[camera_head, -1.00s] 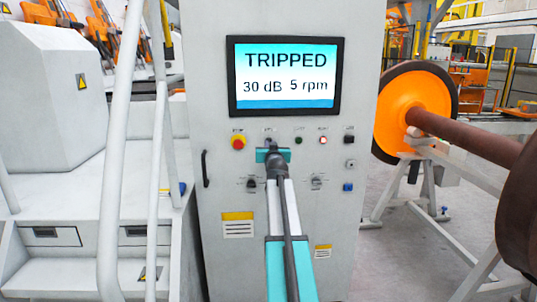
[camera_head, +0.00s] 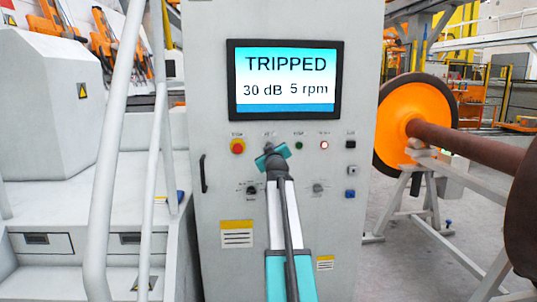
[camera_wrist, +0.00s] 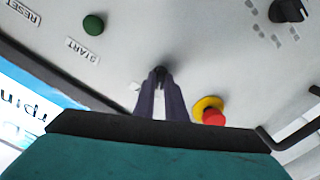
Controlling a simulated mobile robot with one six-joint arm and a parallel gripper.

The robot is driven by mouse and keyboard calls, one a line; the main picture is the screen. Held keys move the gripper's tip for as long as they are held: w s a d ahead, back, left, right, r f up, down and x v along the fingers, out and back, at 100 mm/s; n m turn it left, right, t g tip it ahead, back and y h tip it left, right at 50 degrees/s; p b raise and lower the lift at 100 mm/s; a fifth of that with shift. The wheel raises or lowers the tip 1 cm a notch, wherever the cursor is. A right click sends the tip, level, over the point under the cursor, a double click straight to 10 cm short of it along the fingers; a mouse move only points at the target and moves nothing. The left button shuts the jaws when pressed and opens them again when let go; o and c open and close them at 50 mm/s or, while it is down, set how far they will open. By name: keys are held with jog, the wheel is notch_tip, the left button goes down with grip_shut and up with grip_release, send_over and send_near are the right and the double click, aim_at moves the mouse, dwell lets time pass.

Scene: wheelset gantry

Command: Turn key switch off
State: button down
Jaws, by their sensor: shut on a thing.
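The key switch (camera_wrist: 160,70) is a small dark piece on the grey cabinet face in the wrist view, mostly hidden between my fingertips. My gripper (camera_wrist: 160,77) is shut on it, with both dark fingers reaching the panel. In the head view my gripper (camera_head: 268,150) is at the upper button row, right of the red-and-yellow emergency stop (camera_head: 238,146). Its teal body is tilted, right end higher. The key switch's position cannot be read. The screen (camera_head: 286,78) shows TRIPPED, 30 dB and 5 rpm.
A green START button (camera_wrist: 93,25) is close to the fingers. A rotary selector (camera_wrist: 287,10) is at the top right of the wrist view. A black handle (camera_head: 204,174) is on the cabinet's left, beside white railings (camera_head: 120,150). An orange wheel (camera_head: 401,110) on an axle stands right.

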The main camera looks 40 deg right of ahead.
jog(key=shift+r, duration=0.25)
jog(key=c, duration=1.8)
grip_release()
jog(key=shift+w+f, duration=0.1)
jog(key=shift+f, duration=0.1)
jog(key=shift+a, duration=0.1)
jog(key=v, duration=1.3)
jog(key=shift+s+a, duration=0.15)
jog(key=shift+s, duration=0.15)
